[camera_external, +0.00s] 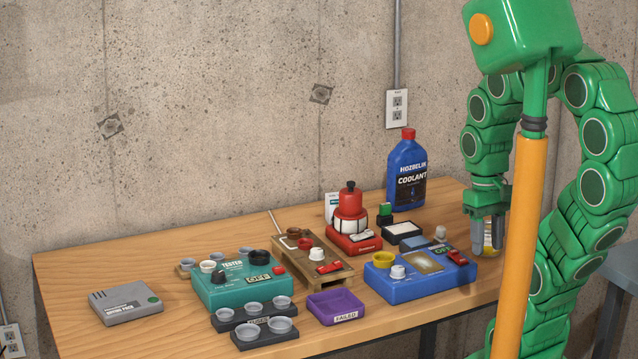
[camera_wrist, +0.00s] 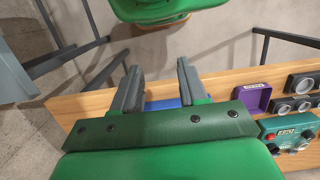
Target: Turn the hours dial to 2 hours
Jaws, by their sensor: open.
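No dial has a readable hours label. The teal tester box (camera_external: 216,293) has a black knob (camera_external: 258,257), a smaller dark knob (camera_external: 218,276) and a display reading OFF. The blue box (camera_external: 405,291) right of it carries a yellow cup-like part (camera_external: 383,260), a white knob (camera_external: 397,272) and a red switch (camera_external: 457,257). My gripper (camera_external: 487,238) points down, open and apart from the dials, beyond the blue box's right end. In the wrist view, my open fingers (camera_wrist: 158,82) partly hide a blue strip (camera_wrist: 163,104), and the teal box (camera_wrist: 291,124) is at right.
A purple FAILED tray (camera_external: 336,308) and dark cup holders (camera_external: 264,338) line the front. A wooden stand (camera_external: 292,258), a red-and-white device (camera_external: 351,225) and a coolant bottle (camera_external: 407,170) stand behind. Bare tabletop (camera_external: 90,265) lies left.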

